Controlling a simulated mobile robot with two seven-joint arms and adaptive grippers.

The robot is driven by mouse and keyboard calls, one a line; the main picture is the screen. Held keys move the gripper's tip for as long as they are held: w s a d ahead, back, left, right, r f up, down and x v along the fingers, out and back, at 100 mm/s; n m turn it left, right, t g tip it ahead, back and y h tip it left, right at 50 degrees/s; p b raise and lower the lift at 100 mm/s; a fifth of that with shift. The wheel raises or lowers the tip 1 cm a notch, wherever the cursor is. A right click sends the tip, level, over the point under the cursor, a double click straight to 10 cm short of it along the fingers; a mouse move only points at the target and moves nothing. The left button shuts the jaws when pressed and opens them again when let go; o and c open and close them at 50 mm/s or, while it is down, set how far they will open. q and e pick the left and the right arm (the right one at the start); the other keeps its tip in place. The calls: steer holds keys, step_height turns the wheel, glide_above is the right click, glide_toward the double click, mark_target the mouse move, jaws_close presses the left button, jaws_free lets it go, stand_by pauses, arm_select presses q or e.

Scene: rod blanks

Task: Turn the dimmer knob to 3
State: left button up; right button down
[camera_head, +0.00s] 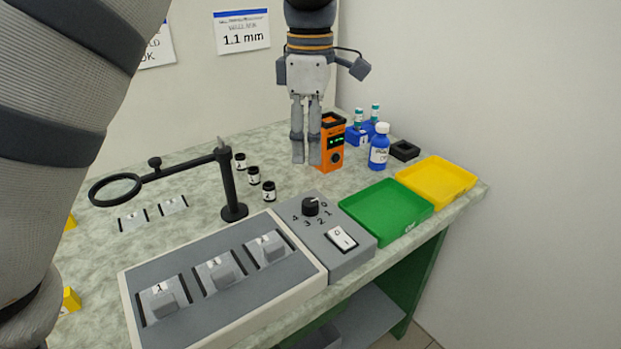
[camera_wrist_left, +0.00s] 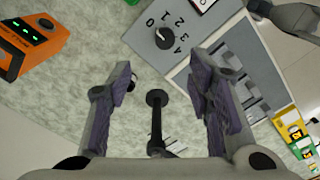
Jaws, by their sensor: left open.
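The dimmer knob (camera_head: 310,207) is a small black dial on a grey control box (camera_head: 348,258), with the numbers 0 to 4 around it. Its white mark points towards 0. In the left wrist view the knob (camera_wrist_left: 163,38) shows beyond the fingertips, with its mark also towards 0. My left gripper (camera_head: 306,161) is open and empty, fingers pointing down, above and behind the knob in the head view. In the left wrist view its fingers (camera_wrist_left: 161,75) are wide apart and do not touch the knob. My right gripper is not seen.
A white rocker switch (camera_head: 342,238) sits beside the knob. A magnifier stand (camera_head: 229,185) rises left of it. Green (camera_head: 388,208) and yellow (camera_head: 437,180) trays lie right; a blue bottle (camera_head: 379,148) stands behind.

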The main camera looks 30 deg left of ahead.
mark_target(310, 202)
arm_select(q)
steer(key=f, duration=1.1)
steer(key=shift+s+d+f, duration=0.2)
steer(key=shift+s+f, duration=0.05)
steer(key=shift+s, duration=0.1)
jaws_close()
